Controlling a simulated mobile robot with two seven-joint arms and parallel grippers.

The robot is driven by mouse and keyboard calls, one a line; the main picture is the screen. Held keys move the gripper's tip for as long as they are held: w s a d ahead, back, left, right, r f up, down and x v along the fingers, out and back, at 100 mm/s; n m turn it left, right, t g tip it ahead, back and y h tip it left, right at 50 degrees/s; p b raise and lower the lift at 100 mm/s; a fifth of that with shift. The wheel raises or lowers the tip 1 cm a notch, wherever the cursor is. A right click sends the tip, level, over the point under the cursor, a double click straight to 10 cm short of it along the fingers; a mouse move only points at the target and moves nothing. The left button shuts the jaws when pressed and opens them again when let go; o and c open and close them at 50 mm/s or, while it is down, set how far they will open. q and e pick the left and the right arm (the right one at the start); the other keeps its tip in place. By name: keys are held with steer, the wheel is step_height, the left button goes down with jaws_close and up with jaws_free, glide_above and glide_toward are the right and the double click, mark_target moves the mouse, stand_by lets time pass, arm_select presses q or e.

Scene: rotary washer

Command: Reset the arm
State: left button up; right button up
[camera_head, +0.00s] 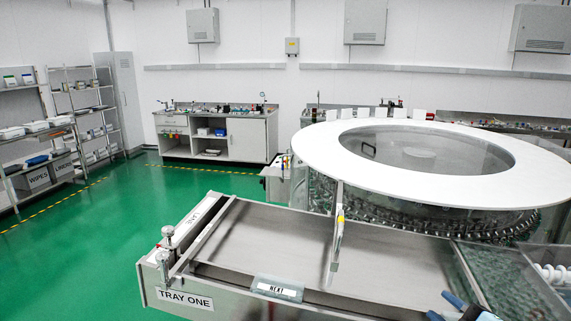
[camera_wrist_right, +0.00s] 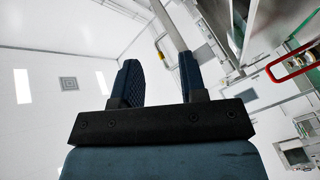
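My right gripper (camera_head: 441,306) shows at the bottom right edge of the head view, over the right part of the steel tray table, with only its blue fingertips and a little of its body in frame. In the right wrist view the two dark ridged fingers (camera_wrist_right: 157,68) stand apart with nothing between them. The gripper is open and empty. Most of the right arm is out of the head view. My left gripper and arm are in neither view.
A steel tray table (camera_head: 270,232) labelled TRAY ONE fills the front, with a NEXT plate (camera_head: 277,289) and an upright divider (camera_head: 336,235). The rotary washer with its white ring top (camera_head: 330,165) stands behind right. Shelves (camera_head: 25,150) stand left; green floor is clear between.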

steer(key=s+a+f+m+g+h, duration=0.25)
steer(key=s+f+m+g, duration=0.45)
steer(key=s, duration=0.6)
steer(key=s+a+f+m+g+h, duration=0.25)
steer(key=s+f+m+g, duration=0.35)
steer(key=s+f, duration=0.5)
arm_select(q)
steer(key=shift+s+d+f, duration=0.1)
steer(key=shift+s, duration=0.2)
arm_select(e)
steer(key=w+a+f+t+y, duration=0.1)
steer(key=w+a+f+t, duration=0.1)
steer(key=f, duration=0.4)
steer(key=w+a+f+n+t+y, duration=0.1)
steer(key=w+a+f+t, duration=0.1)
steer(key=f+t, duration=0.3)
steer(key=shift+a+f, duration=0.75)
steer(key=shift+f, duration=0.05)
